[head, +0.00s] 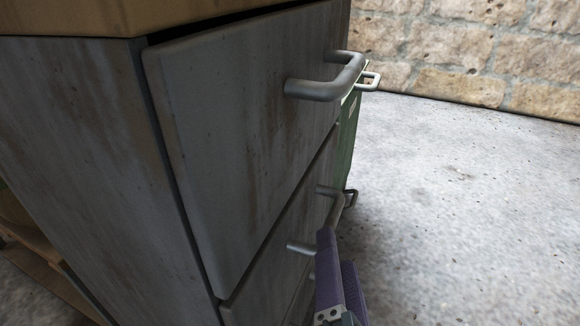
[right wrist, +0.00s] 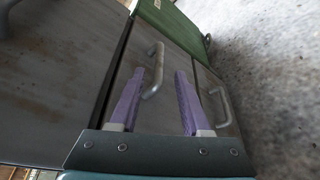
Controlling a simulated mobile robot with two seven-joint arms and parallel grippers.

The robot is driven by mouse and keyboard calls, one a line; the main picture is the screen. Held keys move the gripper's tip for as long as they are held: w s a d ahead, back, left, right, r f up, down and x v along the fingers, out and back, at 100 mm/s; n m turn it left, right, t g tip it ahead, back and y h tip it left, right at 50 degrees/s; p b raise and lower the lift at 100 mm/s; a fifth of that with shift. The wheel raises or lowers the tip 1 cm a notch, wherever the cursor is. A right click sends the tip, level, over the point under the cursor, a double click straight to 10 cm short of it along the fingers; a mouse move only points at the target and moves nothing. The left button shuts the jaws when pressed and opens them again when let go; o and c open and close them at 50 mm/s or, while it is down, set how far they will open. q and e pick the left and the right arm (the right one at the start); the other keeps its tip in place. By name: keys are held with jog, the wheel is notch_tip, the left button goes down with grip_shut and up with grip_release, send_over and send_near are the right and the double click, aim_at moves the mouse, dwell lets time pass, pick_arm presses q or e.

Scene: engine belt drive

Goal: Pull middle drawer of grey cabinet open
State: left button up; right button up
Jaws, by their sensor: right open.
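The grey cabinet (head: 85,150) fills the left of the head view, with drawers one above another. The middle drawer (head: 275,250) sits below the top drawer and looks shut. Its bar handle (head: 338,208) is partly covered by my right gripper (head: 337,250). In the right wrist view the middle drawer's handle (right wrist: 155,72) shows between the two purple fingers of my right gripper (right wrist: 160,72), nearer the left finger. The fingers are apart and hold nothing; whether one touches the handle cannot be told. My left gripper is not in view.
The top drawer (head: 235,120) is shut, and its handle (head: 325,82) sticks out above my right gripper. The lower drawer's handle (right wrist: 220,108) is close beside the right finger. A green cabinet (head: 347,135) stands just beyond. The concrete floor (head: 460,200) to the right is clear.

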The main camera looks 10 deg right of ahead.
aim_at(333, 217)
jog(key=b+x, duration=0.2)
jog(key=x, duration=0.4)
jog(key=shift+w+d+f+b, duration=0.1)
jog(key=shift+w+b, duration=0.2)
jog(key=shift+b, duration=0.05)
jog(key=shift+w+d, duration=0.15)
jog(key=shift+w, duration=0.45)
grip_shut()
dwell(0.5)
